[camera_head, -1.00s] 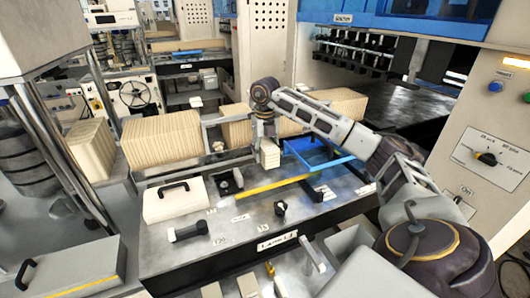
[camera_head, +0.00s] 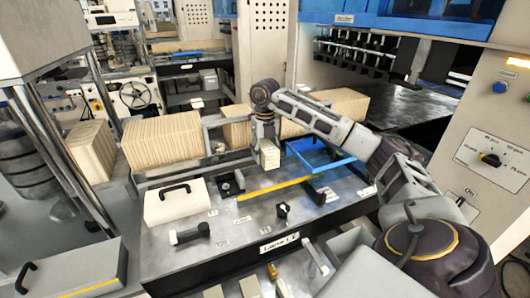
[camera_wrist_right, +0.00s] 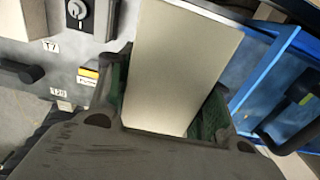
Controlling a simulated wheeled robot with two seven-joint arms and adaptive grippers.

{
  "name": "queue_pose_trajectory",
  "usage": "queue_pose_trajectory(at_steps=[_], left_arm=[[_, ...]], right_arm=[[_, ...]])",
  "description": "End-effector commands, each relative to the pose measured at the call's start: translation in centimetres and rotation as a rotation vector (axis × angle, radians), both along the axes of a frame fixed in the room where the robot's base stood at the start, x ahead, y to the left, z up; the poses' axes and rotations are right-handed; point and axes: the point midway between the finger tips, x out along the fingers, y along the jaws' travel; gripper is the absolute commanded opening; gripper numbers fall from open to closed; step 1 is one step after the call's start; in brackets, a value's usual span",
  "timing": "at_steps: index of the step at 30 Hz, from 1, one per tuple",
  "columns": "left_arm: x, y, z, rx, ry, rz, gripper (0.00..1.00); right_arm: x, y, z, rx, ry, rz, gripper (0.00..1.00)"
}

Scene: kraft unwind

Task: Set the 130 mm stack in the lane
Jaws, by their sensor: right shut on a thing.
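My right gripper (camera_head: 266,136) points down above the far part of the metal bench and is shut on a small pale stack (camera_head: 270,158). The stack hangs upright beside the blue tray's left end. In the right wrist view the stack (camera_wrist_right: 178,65) is a plain beige block between the fingers, and the fingertips are partly hidden. I cannot tell whether its bottom touches the bench. A label plate (camera_head: 279,243) on the bench's front edge seems to read "Lane". A yellow strip (camera_head: 272,189) lies on the bench in front of the stack. My left gripper is not in view.
A blue tray (camera_head: 338,164) stands right of the stack. Larger kraft stacks (camera_head: 163,140) stand behind the bench. A white box with a black handle (camera_head: 175,200), a black clamp (camera_head: 190,234) and a knob (camera_head: 283,210) sit on the bench. Some bare metal lies between them.

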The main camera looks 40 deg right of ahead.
Motion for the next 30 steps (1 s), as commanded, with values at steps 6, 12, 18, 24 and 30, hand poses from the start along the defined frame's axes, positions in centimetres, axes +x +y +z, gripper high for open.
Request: queue_pose_trajectory(at_steps=[6,12,18,24,30], left_arm=[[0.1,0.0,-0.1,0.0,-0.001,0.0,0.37],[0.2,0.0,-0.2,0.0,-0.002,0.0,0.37],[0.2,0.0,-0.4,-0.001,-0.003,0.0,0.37],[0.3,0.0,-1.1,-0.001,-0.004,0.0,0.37],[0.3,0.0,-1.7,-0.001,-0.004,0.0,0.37]], right_arm=[[0.0,0.0,-0.9,-0.001,0.001,0.0,0.22],[0.0,0.0,-1.8,-0.001,0.0,0.0,0.22],[0.0,0.0,-2.6,-0.001,0.0,0.0,0.22],[0.0,0.0,-3.6,-0.001,0.001,0.0,0.22],[0.0,0.0,-4.4,-0.001,0.001,0.0,0.22]])
